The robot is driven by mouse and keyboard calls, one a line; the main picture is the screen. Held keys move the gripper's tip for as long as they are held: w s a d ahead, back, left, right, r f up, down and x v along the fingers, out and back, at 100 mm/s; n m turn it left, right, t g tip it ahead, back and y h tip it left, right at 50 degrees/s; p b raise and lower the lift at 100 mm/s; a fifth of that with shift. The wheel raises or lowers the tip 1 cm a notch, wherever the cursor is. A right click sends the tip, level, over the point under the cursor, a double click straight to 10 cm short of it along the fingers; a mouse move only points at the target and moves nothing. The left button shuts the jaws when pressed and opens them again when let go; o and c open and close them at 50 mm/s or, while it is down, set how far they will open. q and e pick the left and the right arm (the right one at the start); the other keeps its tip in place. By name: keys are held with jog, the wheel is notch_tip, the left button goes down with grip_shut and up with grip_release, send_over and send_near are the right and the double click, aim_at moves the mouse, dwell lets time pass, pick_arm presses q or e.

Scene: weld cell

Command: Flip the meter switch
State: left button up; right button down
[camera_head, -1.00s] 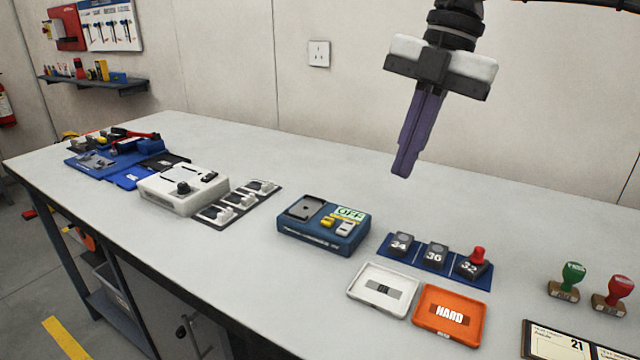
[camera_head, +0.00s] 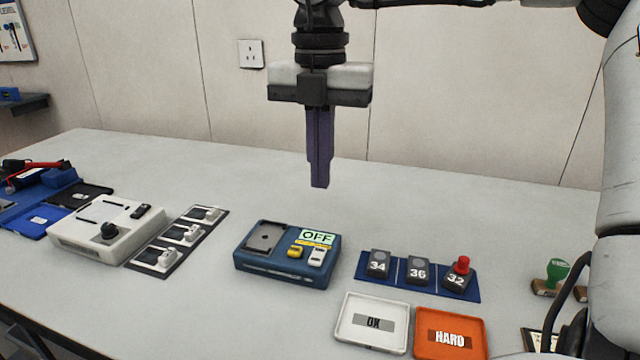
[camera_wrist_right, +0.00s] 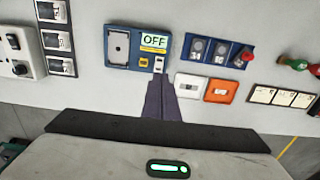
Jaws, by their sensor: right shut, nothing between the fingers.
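The blue meter (camera_head: 287,272) sits on the table with a display (camera_head: 317,237) reading OFF. Its white switch (camera_head: 317,257) is at the right of its top, beside a yellow button (camera_head: 295,251); a grey square recess (camera_head: 266,237) is at the left. My right gripper (camera_head: 320,184) points down, shut and empty, above and behind the meter, apart from it. In the right wrist view the shut fingertips (camera_wrist_right: 160,78) appear just below the white switch (camera_wrist_right: 158,64) in the picture. My left gripper is not in view.
White (camera_head: 345,337) and orange (camera_head: 423,351) trays lie in front. A white box (camera_head: 80,240) and dark switch panel (camera_head: 140,262) stand left.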

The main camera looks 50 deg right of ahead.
aim_at(320, 249)
notch_tip(320, 249, down, 12)
jog(key=shift+f+b, duration=0.1)
jog(key=shift+b, duration=0.25)
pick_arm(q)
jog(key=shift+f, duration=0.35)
